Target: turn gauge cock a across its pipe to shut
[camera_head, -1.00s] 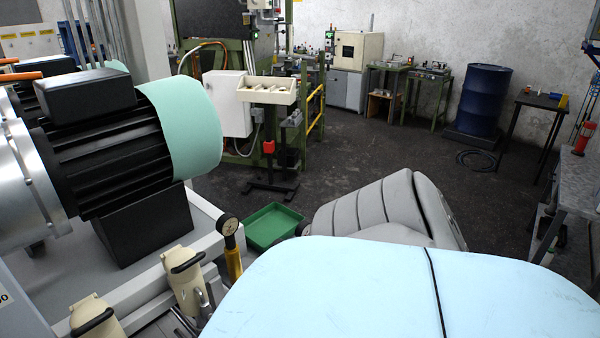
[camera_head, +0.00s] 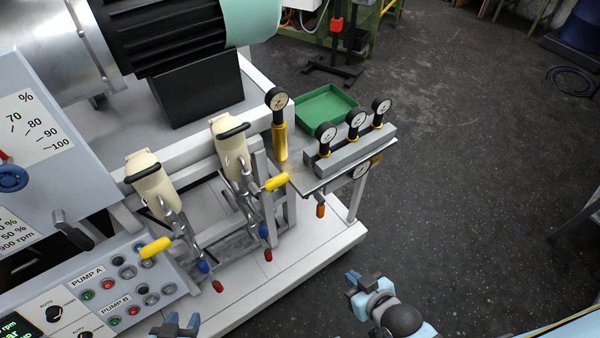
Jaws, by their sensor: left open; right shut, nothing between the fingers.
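A grey manifold block (camera_head: 350,150) carries several round dial gauges, among them a left one (camera_head: 325,133) and a right one (camera_head: 381,107). An orange handle (camera_head: 320,210) hangs below its shelf. My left gripper (camera_head: 182,321) is open and empty at the bottom edge, below the pump panel. My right gripper (camera_head: 353,283) is shut and empty over the floor, below and apart from the manifold.
Two cream filter housings (camera_head: 152,186) have pipework with yellow, blue and red handles. A pump button panel (camera_head: 115,280) is at lower left. A green tray (camera_head: 326,107) lies behind the gauges.

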